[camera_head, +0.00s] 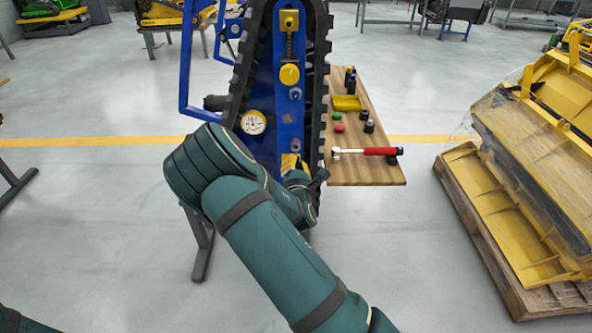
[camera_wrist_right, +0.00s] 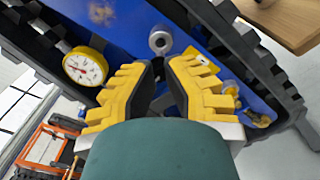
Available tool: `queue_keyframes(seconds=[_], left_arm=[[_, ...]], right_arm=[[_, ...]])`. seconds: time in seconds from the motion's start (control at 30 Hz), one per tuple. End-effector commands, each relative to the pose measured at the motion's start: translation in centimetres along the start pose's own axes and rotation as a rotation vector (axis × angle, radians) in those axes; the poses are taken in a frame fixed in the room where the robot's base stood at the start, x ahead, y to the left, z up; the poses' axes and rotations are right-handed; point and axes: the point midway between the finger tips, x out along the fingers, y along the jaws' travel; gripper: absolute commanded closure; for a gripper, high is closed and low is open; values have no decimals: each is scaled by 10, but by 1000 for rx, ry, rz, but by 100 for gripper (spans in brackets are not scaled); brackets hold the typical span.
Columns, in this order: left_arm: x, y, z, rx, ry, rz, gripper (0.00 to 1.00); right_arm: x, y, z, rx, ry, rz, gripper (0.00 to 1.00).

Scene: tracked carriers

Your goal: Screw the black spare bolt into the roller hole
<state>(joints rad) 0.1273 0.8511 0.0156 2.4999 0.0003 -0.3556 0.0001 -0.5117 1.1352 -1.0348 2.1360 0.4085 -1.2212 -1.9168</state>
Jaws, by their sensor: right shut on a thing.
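The tracked carrier's blue side frame (camera_head: 270,90) stands upright inside its black track. My right gripper (camera_head: 291,165) is at the lower part of this frame, partly hidden by my own arm. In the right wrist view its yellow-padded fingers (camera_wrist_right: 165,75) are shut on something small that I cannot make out. A grey round boss with a dark centre (camera_wrist_right: 159,40) is on the blue frame just beyond the fingertips. I cannot tell whether the held thing touches it. The black spare bolt is not clearly seen. My left gripper is not in view.
A wooden table (camera_head: 362,172) right of the track holds a red-handled ratchet (camera_head: 365,151), a yellow tray (camera_head: 347,103) and small black parts. A white dial gauge (camera_head: 253,122) sits left of the frame. A pallet with yellow parts (camera_head: 520,215) is far right.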

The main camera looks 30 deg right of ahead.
Motion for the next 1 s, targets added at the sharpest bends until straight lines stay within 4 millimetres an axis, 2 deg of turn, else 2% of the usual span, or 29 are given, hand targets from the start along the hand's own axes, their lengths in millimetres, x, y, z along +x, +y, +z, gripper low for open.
queue_keyframes(seconds=[0.3, 1.0], left_arm=[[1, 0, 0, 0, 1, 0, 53], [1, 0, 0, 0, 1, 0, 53]], right_arm=[[11, 0, 1, 0, -1, -1, 100], [12, 0, 1, -1, -1, -1, 100]])
